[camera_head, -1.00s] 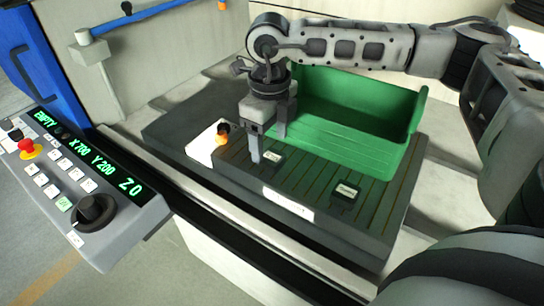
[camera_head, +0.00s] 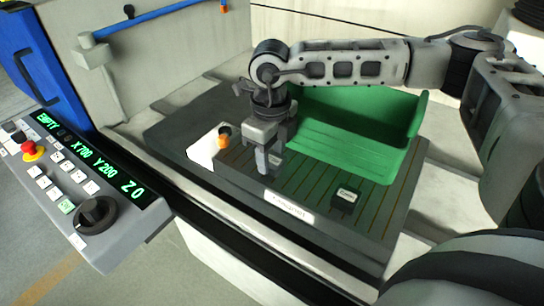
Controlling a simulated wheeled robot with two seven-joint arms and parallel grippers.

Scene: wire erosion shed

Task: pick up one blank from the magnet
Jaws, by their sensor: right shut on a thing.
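The magnet (camera_head: 318,185) is a dark flat plate with thin brass-coloured lines and a white label on its front edge. One small dark blank (camera_head: 345,196) with a pale label on top lies on its right part. My right gripper (camera_head: 268,165) reaches down over the left part of the plate, fingers pointing down. It is shut on a second small blank, mostly hidden between and behind the fingers; I cannot tell whether that blank still touches the plate. My left gripper is not in view.
A green open bin (camera_head: 349,153) stands right behind the magnet. A white block (camera_head: 203,149) with an orange and black knob (camera_head: 224,131) is at the plate's left. A control panel (camera_head: 80,185) with a lit display and red button juts out at left.

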